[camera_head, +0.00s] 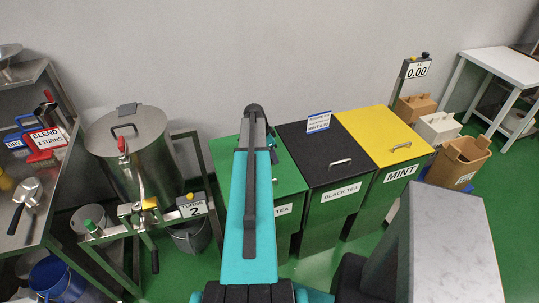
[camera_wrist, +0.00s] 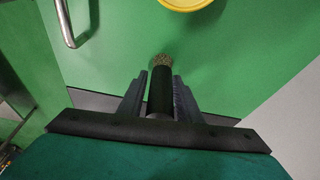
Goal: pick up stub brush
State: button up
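The stub brush (camera_wrist: 160,88) shows in the wrist view as a short dark cylinder with a tuft of tan bristles at its far end. My gripper (camera_wrist: 160,80) has its two dark fingers close on either side of the handle, with no clear gap, and looks shut on it. The bristle end points away from me toward a green surface; whether it touches is hard to tell. In the head view my teal and black arm reaches over the green bin (camera_head: 288,178) and hides the gripper and the brush.
In the wrist view a yellow round rim (camera_wrist: 188,3) and a metal handle (camera_wrist: 68,28) are near. The black tea bin (camera_head: 310,160) and yellow mint bin (camera_head: 385,135) stand to the right. The steel drum (camera_head: 130,145) and its crank frame stand left, before the grey wall.

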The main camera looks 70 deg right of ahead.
grip_shut()
jog(key=shift+r, duration=0.1)
jog(key=shift+r+b, duration=1.1)
jog(key=shift+r, duration=0.55)
jog(key=w+a+b, duration=0.1)
jog(key=w+a, duration=0.1)
jog(key=a, duration=0.3)
jog(key=w+a+r+b, duration=0.1)
jog(key=a+b, duration=0.1)
jog(key=a, duration=0.3)
jog(key=w+a+b, duration=0.1)
jog(key=w+a, duration=0.1)
jog(key=a, duration=0.3)
jog(key=shift+w+r+b, duration=0.25)
jog(key=shift+w+b, duration=0.1)
jog(key=shift+b, duration=0.05)
jog(key=shift+w, duration=0.1)
